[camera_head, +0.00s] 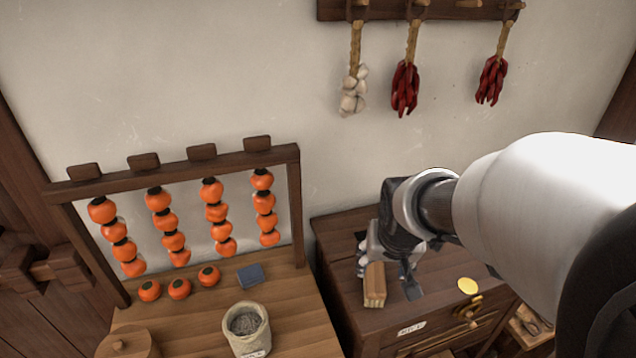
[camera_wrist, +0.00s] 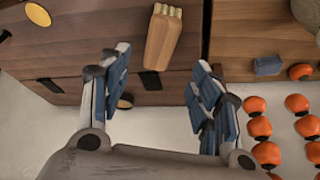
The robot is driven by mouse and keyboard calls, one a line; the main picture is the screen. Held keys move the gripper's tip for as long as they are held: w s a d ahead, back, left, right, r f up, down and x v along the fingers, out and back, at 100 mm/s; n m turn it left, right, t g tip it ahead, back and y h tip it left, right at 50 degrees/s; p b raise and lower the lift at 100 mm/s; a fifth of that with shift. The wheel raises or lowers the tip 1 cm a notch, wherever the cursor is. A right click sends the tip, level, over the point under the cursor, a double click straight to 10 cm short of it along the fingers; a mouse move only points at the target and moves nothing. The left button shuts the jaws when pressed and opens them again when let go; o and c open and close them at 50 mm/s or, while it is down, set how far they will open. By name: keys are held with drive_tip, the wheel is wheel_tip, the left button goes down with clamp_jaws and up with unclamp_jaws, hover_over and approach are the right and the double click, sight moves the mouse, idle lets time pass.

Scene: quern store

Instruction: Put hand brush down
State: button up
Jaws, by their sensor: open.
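The hand brush (camera_head: 374,285) has a brown wooden body with a pale end facing the front. It appears to lie on the dark wooden cabinet top (camera_head: 340,238), near its front edge; I cannot tell whether it rests flat. My gripper (camera_head: 385,262) is above and behind it, partly hidden by my arm. In the wrist view my gripper (camera_wrist: 162,57) has its two blue-padded fingers spread wide. The brush (camera_wrist: 162,40) shows there between and beyond the fingertips, with a gap to each finger.
A yellow disc (camera_head: 468,285) lies right of the brush. On the left table, a rack of orange persimmons (camera_head: 165,222), a dark blue block (camera_head: 250,275) and a pale pot (camera_head: 246,330) stand. Garlic (camera_head: 353,90) and red chillies (camera_head: 405,88) hang on the wall.

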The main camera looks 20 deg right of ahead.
drive_tip(key=s+a+r+n, duration=0.2)
drive_tip(key=s+a+r, duration=0.1)
drive_tip(key=s+a, duration=0.2)
drive_tip(key=s+a+r+n+y, duration=0.1)
drive_tip(key=s+a+r, duration=0.3)
drive_tip(key=s, duration=0.6)
drive_tip(key=shift+s+a+n+y, duration=0.3)
drive_tip(key=shift+a+n, duration=0.3)
drive_tip(key=shift+a, duration=0.3)
